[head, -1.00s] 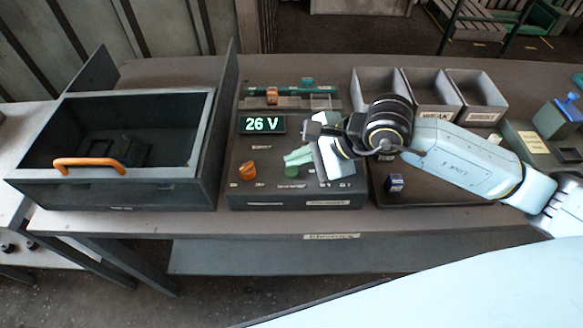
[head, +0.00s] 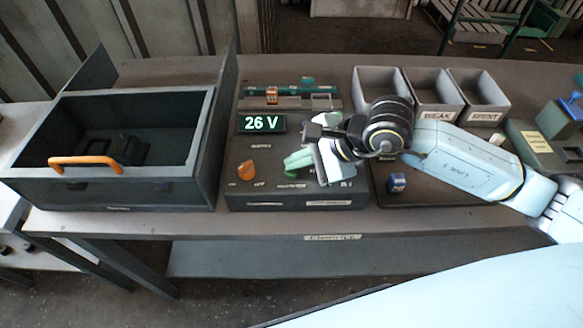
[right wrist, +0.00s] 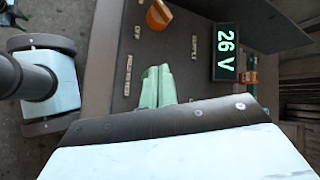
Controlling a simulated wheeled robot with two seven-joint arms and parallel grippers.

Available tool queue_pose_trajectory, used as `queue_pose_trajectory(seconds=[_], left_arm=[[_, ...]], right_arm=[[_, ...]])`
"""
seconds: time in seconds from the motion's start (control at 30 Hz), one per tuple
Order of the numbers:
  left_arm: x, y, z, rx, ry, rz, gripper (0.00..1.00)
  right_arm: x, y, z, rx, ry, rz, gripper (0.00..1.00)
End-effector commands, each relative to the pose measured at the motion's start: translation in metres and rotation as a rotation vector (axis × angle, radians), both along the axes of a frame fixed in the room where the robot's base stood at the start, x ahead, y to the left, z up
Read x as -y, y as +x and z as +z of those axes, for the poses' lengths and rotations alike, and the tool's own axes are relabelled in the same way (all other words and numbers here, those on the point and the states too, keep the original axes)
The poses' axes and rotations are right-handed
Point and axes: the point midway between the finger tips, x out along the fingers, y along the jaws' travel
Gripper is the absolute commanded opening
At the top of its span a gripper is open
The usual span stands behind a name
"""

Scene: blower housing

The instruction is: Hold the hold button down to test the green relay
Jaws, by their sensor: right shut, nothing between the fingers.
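The test box (head: 240,155) stands mid-table, with a lit display (head: 262,124) reading 26 V and an orange knob (head: 248,170). My right gripper (head: 297,161) is shut and empty, its pale green fingertips low over the front part of the panel. The fingers also show in the right wrist view (right wrist: 157,86), beside the orange knob (right wrist: 158,14). I cannot make out the hold button; the fingers and hand cover that part, and contact cannot be judged. A small teal-green block (head: 308,82) at the back rail may be the green relay. My left gripper is not in view.
A dark open-topped housing with an orange handle (head: 85,161) stands at left. Grey bins (head: 436,110), two labelled WEAK and SPENT, stand behind my right arm. A small blue block (head: 397,182) lies on the dark tray. An orange block (head: 271,96) sits at the back rail.

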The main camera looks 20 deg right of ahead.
Motion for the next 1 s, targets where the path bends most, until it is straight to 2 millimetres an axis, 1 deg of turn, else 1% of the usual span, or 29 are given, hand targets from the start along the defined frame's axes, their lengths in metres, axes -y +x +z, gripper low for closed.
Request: queue_pose_trajectory(seconds=[0.63, 1.0], left_arm=[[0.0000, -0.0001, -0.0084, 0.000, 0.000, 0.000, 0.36], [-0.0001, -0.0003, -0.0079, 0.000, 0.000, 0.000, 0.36]], right_arm=[[0.0001, -0.0001, -0.0070, 0.000, -0.001, -0.001, 0.00], [0.0002, -0.0001, -0.0069, -0.001, -0.001, 0.000, 0.00]])
